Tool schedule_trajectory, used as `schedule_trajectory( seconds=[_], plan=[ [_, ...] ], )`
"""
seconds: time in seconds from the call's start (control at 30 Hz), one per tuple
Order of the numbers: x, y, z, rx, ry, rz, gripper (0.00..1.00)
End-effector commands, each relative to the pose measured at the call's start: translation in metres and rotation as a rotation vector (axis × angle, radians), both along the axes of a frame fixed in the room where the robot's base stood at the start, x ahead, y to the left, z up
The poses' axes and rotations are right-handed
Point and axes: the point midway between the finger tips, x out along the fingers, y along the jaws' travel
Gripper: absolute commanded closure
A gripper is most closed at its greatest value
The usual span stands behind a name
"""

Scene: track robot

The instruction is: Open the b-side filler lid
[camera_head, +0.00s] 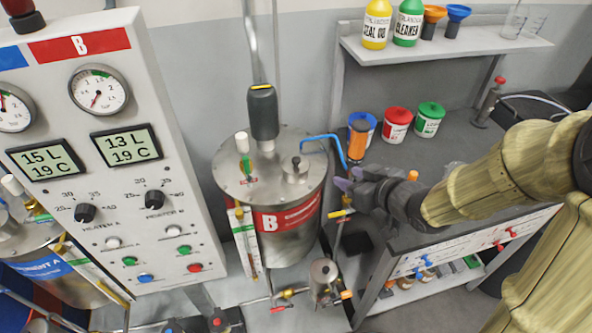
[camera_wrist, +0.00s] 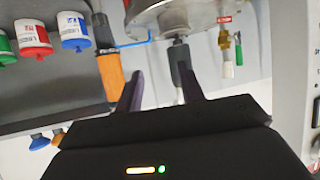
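The B tank (camera_head: 291,236) is a steel drum with a red B label, left of my gripper. Its filler lid (camera_head: 294,171) is a small round steel cap with a dark knob on the tank's top. My gripper (camera_head: 350,179) is to the right of the lid, apart from it, beyond the tank's rim. In the wrist view, my gripper's two dark purple fingers (camera_wrist: 160,90) stand apart with nothing held. The picture there is upside down, with the tank top (camera_wrist: 200,15) at the upper edge. I cannot clearly tell whether the lid is shut.
Tubs (camera_head: 397,124) stand on the grey bench. A control panel (camera_head: 120,160) is at left.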

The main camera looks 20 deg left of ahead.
Motion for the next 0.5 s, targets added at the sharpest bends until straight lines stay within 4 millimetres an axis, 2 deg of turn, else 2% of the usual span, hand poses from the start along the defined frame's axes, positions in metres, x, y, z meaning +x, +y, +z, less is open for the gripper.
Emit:
schedule_trajectory(
  seconds=[0.03, 0.13, 0.5],
  plan=[
    [-0.003, 0.010, -0.004, 0.034, -0.015, 0.042, 0.61],
    [-0.008, 0.021, 0.001, 0.074, -0.034, 0.092, 0.61],
    [-0.007, 0.021, 0.004, 0.080, -0.038, 0.094, 0.61]
  ],
)
